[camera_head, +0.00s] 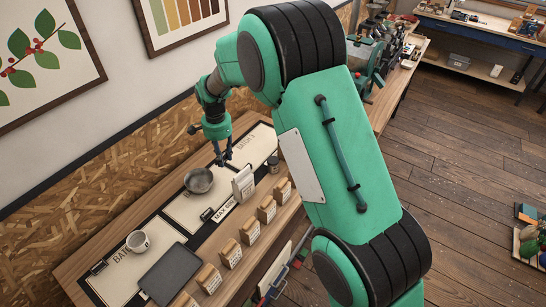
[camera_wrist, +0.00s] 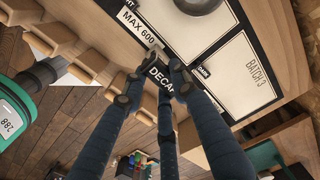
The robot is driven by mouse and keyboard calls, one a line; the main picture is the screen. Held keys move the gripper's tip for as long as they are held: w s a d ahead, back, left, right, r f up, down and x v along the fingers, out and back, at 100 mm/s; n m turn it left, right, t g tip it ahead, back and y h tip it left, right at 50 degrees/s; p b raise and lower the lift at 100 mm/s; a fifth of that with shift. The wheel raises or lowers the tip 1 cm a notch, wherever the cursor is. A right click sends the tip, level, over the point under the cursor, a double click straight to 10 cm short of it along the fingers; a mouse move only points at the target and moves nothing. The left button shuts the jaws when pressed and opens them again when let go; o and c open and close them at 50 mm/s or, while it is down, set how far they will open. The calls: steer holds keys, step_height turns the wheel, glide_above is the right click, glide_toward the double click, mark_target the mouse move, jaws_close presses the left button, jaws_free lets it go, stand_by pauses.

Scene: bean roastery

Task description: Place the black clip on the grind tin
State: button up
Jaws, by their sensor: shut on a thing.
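My gripper (camera_head: 224,161) is over the workbench, between the metal bowl and the sheet marked BATCH 3. In the wrist view its blue fingers are closed in on a black clip (camera_wrist: 159,74) with white letters reading "DECA". The clip's far end is partly hidden by a fingertip. A small dark lidded tin (camera_head: 273,164), which looks like the grind tin, stands upright near the front edge of the BATCH 3 sheet, to the right of my gripper and apart from it. I cannot make the tin out in the wrist view.
A white pouch (camera_head: 243,184) stands just in front of my gripper. The metal bowl (camera_head: 199,180) is to its left. Several brown bags (camera_head: 249,232) line the bench's front edge. The BATCH 3 sheet (camera_wrist: 247,75) is mostly clear.

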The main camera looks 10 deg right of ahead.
steer(key=w+d+p, duration=0.3)
steer(key=w+d, duration=0.5)
steer(key=d, duration=0.4)
steer(key=p, duration=0.3)
glide_above(274, 160)
step_height(274, 160, down, 5)
steer(key=shift+s+f, duration=0.1)
steer(key=shift+f, duration=0.4)
steer(key=shift+f+p, duration=0.3)
steer(key=shift+f, duration=2.85)
steer(key=shift+f+p, duration=0.3)
steer(key=shift+f, duration=1.55)
steer(key=shift+f, duration=0.1)
